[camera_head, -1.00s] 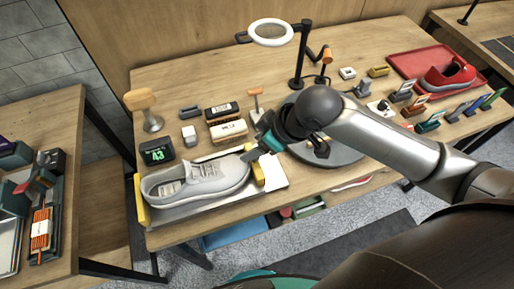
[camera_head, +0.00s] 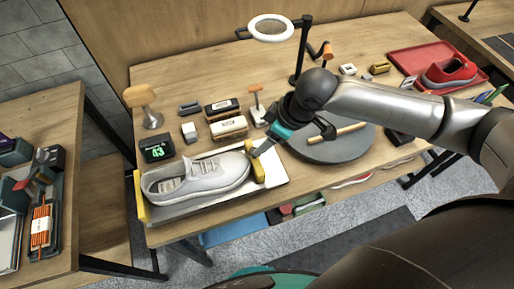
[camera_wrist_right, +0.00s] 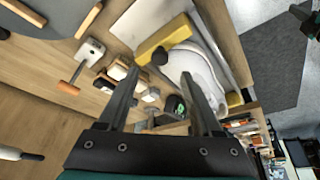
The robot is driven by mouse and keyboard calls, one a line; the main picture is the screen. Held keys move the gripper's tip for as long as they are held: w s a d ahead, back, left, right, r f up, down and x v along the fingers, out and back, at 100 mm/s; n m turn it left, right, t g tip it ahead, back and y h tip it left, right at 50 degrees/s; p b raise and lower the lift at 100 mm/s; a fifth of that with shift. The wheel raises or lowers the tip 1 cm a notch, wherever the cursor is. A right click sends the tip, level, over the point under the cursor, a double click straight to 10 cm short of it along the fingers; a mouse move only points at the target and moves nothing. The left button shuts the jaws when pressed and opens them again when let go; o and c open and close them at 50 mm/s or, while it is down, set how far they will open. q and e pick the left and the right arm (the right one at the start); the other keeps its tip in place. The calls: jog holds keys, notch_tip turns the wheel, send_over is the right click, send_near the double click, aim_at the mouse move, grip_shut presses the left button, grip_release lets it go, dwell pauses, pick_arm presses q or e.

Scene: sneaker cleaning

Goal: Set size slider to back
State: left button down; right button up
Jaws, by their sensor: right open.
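A grey sneaker (camera_head: 205,175) lies on a pale measuring tray (camera_head: 272,181) at the front left of the table. A yellow size slider block (camera_head: 257,168) stands at the shoe's right end; a yellow block (camera_head: 140,200) is at the tray's left end. In the right wrist view, the slider (camera_wrist_right: 165,38) has a dark knob (camera_wrist_right: 160,56). My right gripper (camera_head: 259,150) is just above and behind the slider. Its fingers (camera_wrist_right: 161,72) are spread, with the knob between and beyond the tips; I see no grip on it.
A round grey turntable (camera_head: 325,150) with a wooden-handled tool is right of the tray. A lit green display (camera_head: 157,149), brushes (camera_head: 228,128) and a stamp-like tool (camera_head: 257,105) stand behind it. A ring lamp (camera_head: 271,28) rises at the back. A red tray (camera_head: 412,62) is far right.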

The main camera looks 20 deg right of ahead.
aim_at(254, 158)
jog(key=b+x, duration=0.1)
jog(key=x, duration=0.5)
jog(key=shift+a+f, duration=0.1)
jog(key=shift+f, duration=0.1)
grip_shut()
dwell(0.3)
dwell(0.9)
